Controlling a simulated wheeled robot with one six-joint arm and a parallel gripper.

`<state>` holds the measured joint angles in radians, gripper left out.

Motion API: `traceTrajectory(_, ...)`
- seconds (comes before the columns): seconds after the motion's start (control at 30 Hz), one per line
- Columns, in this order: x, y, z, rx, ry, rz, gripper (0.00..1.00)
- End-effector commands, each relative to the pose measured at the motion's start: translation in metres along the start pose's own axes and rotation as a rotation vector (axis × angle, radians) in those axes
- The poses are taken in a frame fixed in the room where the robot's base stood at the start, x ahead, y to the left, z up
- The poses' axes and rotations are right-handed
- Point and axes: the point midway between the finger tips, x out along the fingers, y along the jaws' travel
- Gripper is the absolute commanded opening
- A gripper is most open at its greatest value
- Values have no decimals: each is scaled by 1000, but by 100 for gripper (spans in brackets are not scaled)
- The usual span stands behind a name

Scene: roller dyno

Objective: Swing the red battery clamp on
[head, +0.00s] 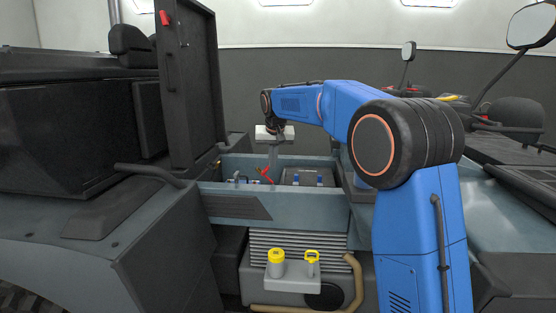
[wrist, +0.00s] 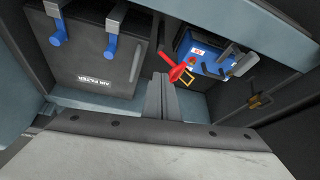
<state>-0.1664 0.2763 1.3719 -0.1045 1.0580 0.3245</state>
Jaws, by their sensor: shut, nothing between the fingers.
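The red battery clamp (wrist: 178,72) shows in the wrist view at the near left corner of the blue battery (wrist: 204,60). In the head view the red clamp (head: 264,174) stands tilted up from the open bay. I cannot tell whether it touches a battery post. My gripper (wrist: 161,80) is shut and empty, with its fingertips just left of the clamp in the wrist view; whether they touch it is unclear. In the head view my gripper (head: 273,158) points down into the bay, just above and right of the clamp.
The air filter box (wrist: 95,65) with blue latches (wrist: 110,47) stands left of the fingers in the wrist view. A raised dark lid (head: 188,90) stands left of the bay.

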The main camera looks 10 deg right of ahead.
Motion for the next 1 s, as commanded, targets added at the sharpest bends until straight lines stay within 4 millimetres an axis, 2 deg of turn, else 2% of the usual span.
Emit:
traceTrajectory(0.03, 2, -8, -1, -24, -9, 37, 0)
traceTrajectory(0.33, 10, -34, -3, -139, -64, 290, 0)
traceTrajectory(0.7, 22, -55, -2, -252, -118, 535, 0)
traceTrajectory(1.0, 28, -62, 0, -253, -118, 539, 0)
